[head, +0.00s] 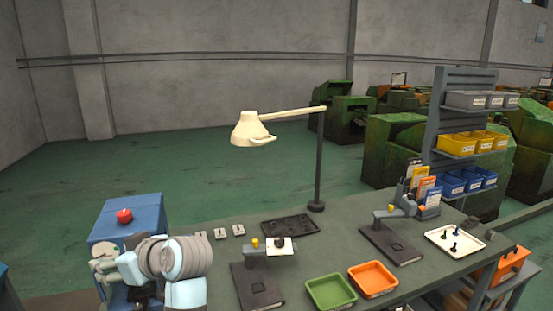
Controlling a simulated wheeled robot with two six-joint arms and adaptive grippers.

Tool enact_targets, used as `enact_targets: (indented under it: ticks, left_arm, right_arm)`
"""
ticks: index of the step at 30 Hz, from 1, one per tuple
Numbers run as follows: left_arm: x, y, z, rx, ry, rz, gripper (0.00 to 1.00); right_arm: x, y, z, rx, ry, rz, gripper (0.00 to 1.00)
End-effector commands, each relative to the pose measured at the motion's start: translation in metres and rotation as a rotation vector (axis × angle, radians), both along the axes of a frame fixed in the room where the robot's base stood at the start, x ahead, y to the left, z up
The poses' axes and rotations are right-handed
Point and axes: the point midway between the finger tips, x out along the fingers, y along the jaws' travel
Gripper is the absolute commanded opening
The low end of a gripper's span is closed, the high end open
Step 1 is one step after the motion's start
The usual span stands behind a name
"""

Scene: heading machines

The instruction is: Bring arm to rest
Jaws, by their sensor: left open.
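My left arm is folded at the lower left of the head view, in front of the blue box and at the left end of the workbench (215,262). My left gripper (142,293) is low beneath its pale wrist links, dark and partly hidden by them. It is open, and I see nothing held in it. My right gripper is not in view.
A blue box with a red button (124,215) stands close behind my left arm. The bench holds a lamp (252,128), a black tray (290,226), dark stands, a green bin (331,292), an orange bin (373,279) and a white tray (455,243). Shelved bins (456,145) stand right.

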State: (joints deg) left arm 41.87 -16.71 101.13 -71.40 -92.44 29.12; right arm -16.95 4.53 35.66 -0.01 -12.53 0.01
Motion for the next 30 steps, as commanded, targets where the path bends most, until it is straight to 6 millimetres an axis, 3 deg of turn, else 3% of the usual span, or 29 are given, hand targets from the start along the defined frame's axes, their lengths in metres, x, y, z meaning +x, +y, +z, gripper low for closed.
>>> enact_targets:
  ticks: [8,14,20,24,30]
  left_arm:
    - [-0.012,0.006,-0.059,-0.037,0.103,-0.086,0.52]
    - [-0.039,0.008,-0.132,-0.083,0.237,-0.213,0.52]
    - [-0.095,0.001,-0.214,-0.146,0.411,-0.416,0.52]
    - [-0.149,-0.012,-0.260,-0.198,0.536,-0.587,0.52]
    - [-0.231,-0.041,-0.299,-0.283,0.690,-0.844,0.52]
  right_arm:
    - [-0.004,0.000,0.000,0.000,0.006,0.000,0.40]
    - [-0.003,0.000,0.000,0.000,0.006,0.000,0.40]
    - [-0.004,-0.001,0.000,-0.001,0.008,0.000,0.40]
    - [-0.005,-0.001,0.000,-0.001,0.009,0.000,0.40]
    - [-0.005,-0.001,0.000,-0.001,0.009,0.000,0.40]
